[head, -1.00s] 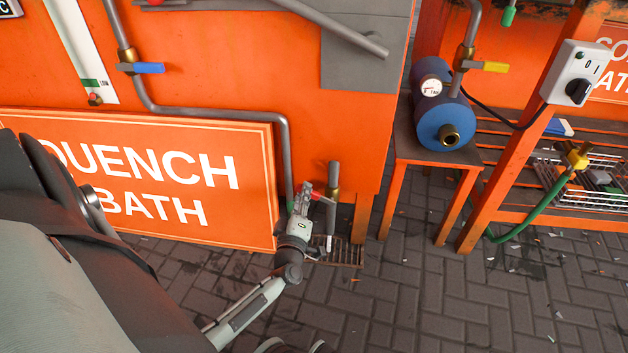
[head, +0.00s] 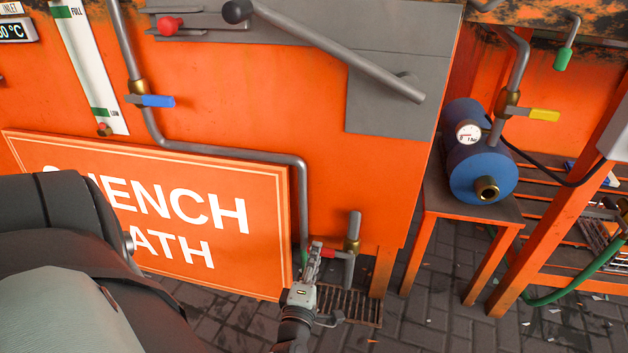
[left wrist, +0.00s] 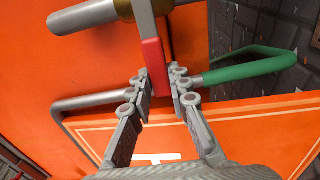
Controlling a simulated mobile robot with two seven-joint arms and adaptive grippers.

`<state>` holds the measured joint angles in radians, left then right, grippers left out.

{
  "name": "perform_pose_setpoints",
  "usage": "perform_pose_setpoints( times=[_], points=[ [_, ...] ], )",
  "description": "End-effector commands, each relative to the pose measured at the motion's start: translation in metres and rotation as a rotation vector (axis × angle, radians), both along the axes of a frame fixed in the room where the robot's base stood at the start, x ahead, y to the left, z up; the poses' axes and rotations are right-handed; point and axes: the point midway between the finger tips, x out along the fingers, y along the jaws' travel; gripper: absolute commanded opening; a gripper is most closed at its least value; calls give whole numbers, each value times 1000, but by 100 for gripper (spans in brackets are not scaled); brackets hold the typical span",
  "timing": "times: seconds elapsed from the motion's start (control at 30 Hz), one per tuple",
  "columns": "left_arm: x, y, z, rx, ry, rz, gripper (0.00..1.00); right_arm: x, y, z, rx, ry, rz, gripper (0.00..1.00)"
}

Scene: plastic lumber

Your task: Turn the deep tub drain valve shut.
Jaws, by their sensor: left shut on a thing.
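A low valve with a brass body (head: 352,245) sits on a short vertical grey pipe at the tub's lower right corner, above a floor grate. Its red handle (head: 327,253) points left, roughly across the pipe. My left gripper (head: 315,250) is shut on the red handle at its outer end. In the left wrist view, the red handle (left wrist: 155,67) lies between the two fingertips of my left gripper (left wrist: 160,80), below the brass body (left wrist: 124,9). The fingers partly hide the handle's end. My right gripper is not in view.
The orange QUENCH BATH sign (head: 180,225) leans left of my gripper. A grey pipe (head: 303,200) with a green end comes down close by. A blue-handled valve (head: 155,101) is higher left. A blue cylinder (head: 480,170) stands on an orange stand at right.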

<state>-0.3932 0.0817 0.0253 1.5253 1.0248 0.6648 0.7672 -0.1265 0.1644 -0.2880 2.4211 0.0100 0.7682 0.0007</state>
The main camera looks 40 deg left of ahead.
Motion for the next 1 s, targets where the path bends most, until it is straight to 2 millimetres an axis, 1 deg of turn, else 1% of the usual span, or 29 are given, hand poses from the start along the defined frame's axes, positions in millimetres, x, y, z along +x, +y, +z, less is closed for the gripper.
perform_pose_setpoints(
  times=[0.27, 0.3, 0.47, 0.73, 1.0],
  points=[
    [1, -1, 0, -11, -3, 0, 0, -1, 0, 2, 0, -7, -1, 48],
    [1, -1, -1, -11, -3, 0, 19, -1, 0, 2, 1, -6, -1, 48],
    [1, -1, -1, -8, -2, 0, 39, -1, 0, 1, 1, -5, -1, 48],
    [0, 0, 0, -6, -1, 0, 40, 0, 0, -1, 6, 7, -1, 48],
    [1, 1, 1, 4, 3, 0, 40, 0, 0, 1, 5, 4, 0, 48]
  ],
)
